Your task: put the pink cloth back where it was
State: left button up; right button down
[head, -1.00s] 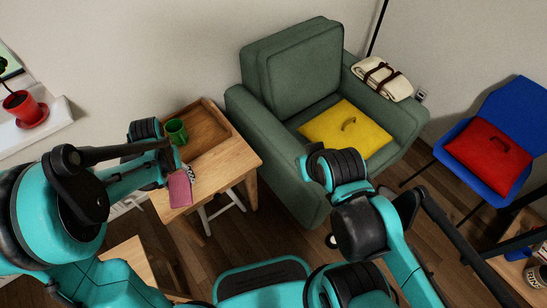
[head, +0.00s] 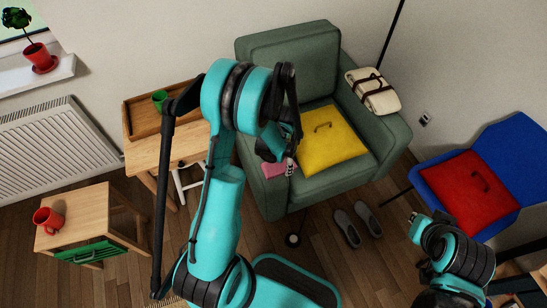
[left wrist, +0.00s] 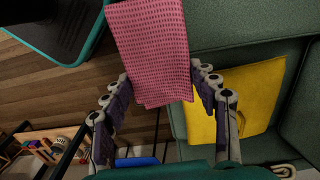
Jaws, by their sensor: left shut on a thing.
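The pink cloth (head: 272,170) hangs from my left gripper (head: 288,162) by the front of the armchair's left armrest in the head view. In the left wrist view the waffle-textured cloth (left wrist: 150,50) lies between the fingers of my left gripper (left wrist: 160,88), which is shut on it. The head view does not show clearly whether the cloth touches the armrest.
A wooden side table (head: 145,155) bears a tray (head: 143,123) and green cup (head: 160,98). A stool (head: 90,212) with a red mug (head: 47,219) stands left. Slippers (head: 347,228) lie on the floor.

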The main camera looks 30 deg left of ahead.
pick_arm(q)
jog(key=w+a+f+b, duration=0.1)
jog(key=w+a+f, duration=0.1)
jog(key=a, duration=0.1)
jog(key=w+a+f+b, duration=0.1)
jog(key=w+a+f, duration=0.2)
jog(key=w+a+f+b, duration=0.2)
jog(key=a, duration=0.1)
jog(key=shift+w+a+f, duration=0.1)
jog(key=shift+w+f, duration=0.05)
notch_tip(320, 180, down, 4)
jog(key=shift+f+b, duration=0.1)
jog(key=shift+b, duration=1.05)
jog(key=o, duration=1.5)
jog(key=shift+c, duration=0.2)
